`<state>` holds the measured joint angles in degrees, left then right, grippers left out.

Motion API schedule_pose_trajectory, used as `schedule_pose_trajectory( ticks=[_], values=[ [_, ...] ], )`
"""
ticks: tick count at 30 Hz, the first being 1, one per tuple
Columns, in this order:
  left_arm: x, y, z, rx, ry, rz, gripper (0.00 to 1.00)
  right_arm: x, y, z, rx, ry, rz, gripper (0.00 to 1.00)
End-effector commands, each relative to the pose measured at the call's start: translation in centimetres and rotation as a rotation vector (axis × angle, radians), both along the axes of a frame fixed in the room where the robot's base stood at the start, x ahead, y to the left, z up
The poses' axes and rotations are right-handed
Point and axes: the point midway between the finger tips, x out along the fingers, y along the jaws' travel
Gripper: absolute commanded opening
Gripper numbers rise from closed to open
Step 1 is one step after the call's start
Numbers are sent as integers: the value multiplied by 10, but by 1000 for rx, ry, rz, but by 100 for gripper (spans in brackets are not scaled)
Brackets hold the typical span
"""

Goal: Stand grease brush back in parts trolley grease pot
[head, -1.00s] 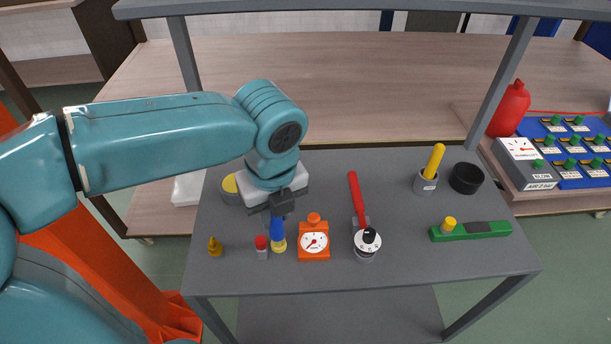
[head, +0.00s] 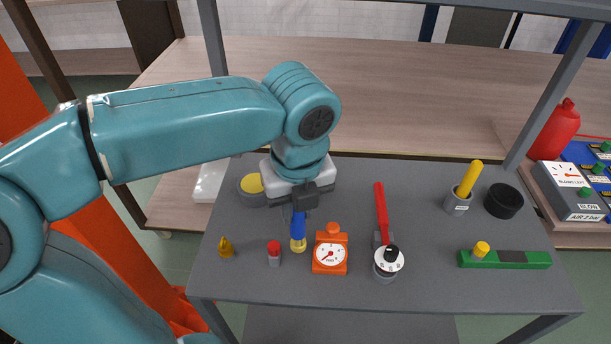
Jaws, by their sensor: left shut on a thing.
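My left gripper (head: 300,206) points down over the left part of the grey trolley top (head: 340,285). It is shut on the upper end of a blue-handled tool with a yellow lower end, which looks like the grease brush (head: 298,230). The brush is roughly upright; I cannot tell whether its lower end touches the top. A dark round pot with yellow inside, which looks like the grease pot (head: 251,188), stands behind and left of the gripper, partly hidden by its white-grey body. My right gripper is not in view.
Close to the brush stand a red-capped bottle (head: 273,253) and an orange gauge (head: 330,253). A brass fitting (head: 226,247), red-handled tool (head: 381,210) and black-white dial (head: 388,262) are near. A grey cup (head: 458,203), black ring (head: 503,201) and green level (head: 505,259) are right.

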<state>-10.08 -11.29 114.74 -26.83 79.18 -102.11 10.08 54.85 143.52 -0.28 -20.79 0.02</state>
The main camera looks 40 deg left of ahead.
Motion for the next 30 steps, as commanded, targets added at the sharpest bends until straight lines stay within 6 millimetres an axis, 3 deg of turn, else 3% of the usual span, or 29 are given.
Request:
schedule_pose_trajectory(
  ticks=[9, 18, 26, 30],
  values=[
    [74, 60, -1, 1, 4, 4, 0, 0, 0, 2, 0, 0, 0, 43],
    [128, 105, 0, 0, 3, 1, 0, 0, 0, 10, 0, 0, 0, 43],
    [131, 108, -26, 0, 2, -2, 0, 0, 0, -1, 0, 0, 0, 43],
    [131, 108, -50, 1, 3, -1, 0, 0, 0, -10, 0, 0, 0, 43]
  ],
)
